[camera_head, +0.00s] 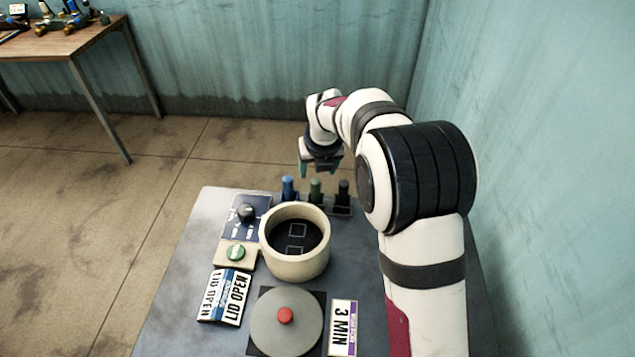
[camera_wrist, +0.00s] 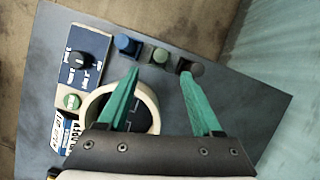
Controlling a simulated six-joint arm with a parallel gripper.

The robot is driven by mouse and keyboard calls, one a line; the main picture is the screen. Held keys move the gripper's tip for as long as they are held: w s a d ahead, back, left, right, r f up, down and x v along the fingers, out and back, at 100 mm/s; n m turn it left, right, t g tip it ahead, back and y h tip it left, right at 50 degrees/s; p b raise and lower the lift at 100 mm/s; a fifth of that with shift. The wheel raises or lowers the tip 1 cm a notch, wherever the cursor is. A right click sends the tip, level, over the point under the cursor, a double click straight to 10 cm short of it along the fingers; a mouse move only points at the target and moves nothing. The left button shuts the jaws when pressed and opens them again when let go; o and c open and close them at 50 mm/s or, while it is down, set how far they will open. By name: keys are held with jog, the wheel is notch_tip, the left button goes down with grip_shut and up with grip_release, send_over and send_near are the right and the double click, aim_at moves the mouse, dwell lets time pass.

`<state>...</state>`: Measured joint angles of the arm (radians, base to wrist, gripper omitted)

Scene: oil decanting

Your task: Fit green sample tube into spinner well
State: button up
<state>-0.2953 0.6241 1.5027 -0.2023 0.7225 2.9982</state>
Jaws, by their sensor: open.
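The green sample tube (camera_head: 316,190) stands upright at the back of the table, between a blue tube (camera_head: 288,188) and a black tube (camera_head: 343,192). It also shows in the wrist view (camera_wrist: 159,56). The spinner (camera_head: 277,254) is a cream round bowl in front of the tubes. Its dark inside has two square outlined wells (camera_head: 297,230). My gripper (camera_head: 320,170) is above and behind the tube row, open and empty. In the wrist view its green fingers (camera_wrist: 161,72) are spread wide, with the green tube beyond and between their tips.
A grey round lid (camera_head: 262,322) with a red knob lies in front of the spinner. A dial panel (camera_head: 236,226), a green button (camera_head: 236,253) and "LID OPEN" signs (camera_head: 225,296) stand at left. A "3 MIN" sign (camera_head: 343,328) is at front right. The table's left edge is clear.

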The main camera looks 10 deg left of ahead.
aim_at(316, 182)
jog(key=x, duration=1)
jog(key=shift+w+f, duration=0.15)
jog(key=shift+f, duration=0.1)
grip_shut()
